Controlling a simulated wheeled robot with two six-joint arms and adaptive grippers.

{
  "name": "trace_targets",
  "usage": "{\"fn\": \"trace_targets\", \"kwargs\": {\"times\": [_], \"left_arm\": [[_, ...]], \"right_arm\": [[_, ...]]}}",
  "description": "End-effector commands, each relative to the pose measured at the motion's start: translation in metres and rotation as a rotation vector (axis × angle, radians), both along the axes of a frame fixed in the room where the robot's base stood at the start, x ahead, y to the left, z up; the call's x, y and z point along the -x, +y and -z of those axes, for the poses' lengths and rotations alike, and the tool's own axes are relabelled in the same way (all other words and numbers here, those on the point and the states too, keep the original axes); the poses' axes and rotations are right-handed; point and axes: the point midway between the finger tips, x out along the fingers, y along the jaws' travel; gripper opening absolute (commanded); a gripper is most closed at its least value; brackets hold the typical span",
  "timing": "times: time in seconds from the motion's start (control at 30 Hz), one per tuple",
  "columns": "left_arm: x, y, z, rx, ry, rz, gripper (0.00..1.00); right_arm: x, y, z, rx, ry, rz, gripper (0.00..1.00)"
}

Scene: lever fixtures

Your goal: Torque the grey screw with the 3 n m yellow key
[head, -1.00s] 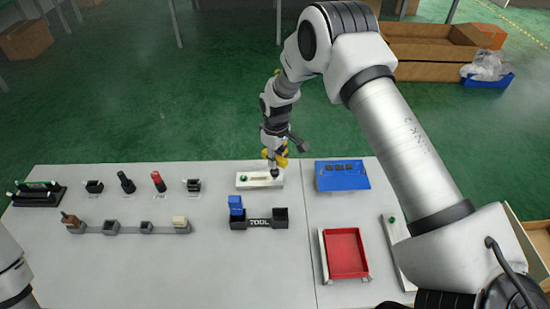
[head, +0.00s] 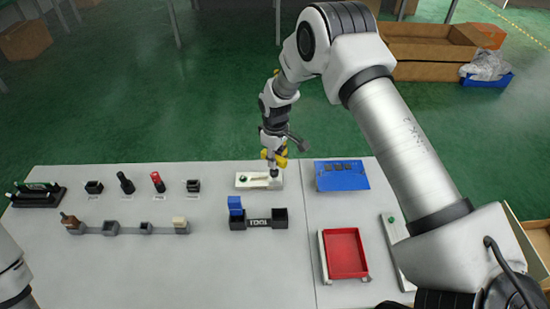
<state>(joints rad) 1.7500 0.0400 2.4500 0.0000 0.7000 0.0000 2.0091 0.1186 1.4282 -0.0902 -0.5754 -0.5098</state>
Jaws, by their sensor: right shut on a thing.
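My right gripper (head: 273,158) is above the right end of a small white fixture (head: 242,182) at the back middle of the table. It is shut on the yellow key (head: 281,161), of which only small yellow parts show around the fingers. A dark tip points down under the gripper and meets the fixture, as far as I can tell. The grey screw is hidden or too small to make out there. A pale lever-like strip (head: 260,179) lies on the fixture, slightly tilted. My left gripper is out of view; only a bit of that arm shows at the left edge.
Black holders stand left of the fixture, one with a black tool (head: 125,183), one with a red tool (head: 158,182). A dark tool box (head: 259,221) with a blue piece stands in front. A blue panel (head: 341,175) and a red tray (head: 345,252) are at the right.

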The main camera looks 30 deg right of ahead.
Motion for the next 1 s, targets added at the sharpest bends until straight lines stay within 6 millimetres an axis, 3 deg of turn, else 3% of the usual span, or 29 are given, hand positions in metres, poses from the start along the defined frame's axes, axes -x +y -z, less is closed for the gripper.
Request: {"fn": "trace_targets", "kwargs": {"times": [0.67,0.77,1.0], "left_arm": [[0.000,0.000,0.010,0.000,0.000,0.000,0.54],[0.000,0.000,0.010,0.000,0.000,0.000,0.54],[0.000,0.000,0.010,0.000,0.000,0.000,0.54]], "right_arm": [[0.000,0.000,0.016,0.000,-0.001,0.003,0.00],[0.000,0.000,0.016,0.000,0.000,0.098,0.00],[0.000,0.002,0.016,0.001,0.000,0.563,0.00]]}}
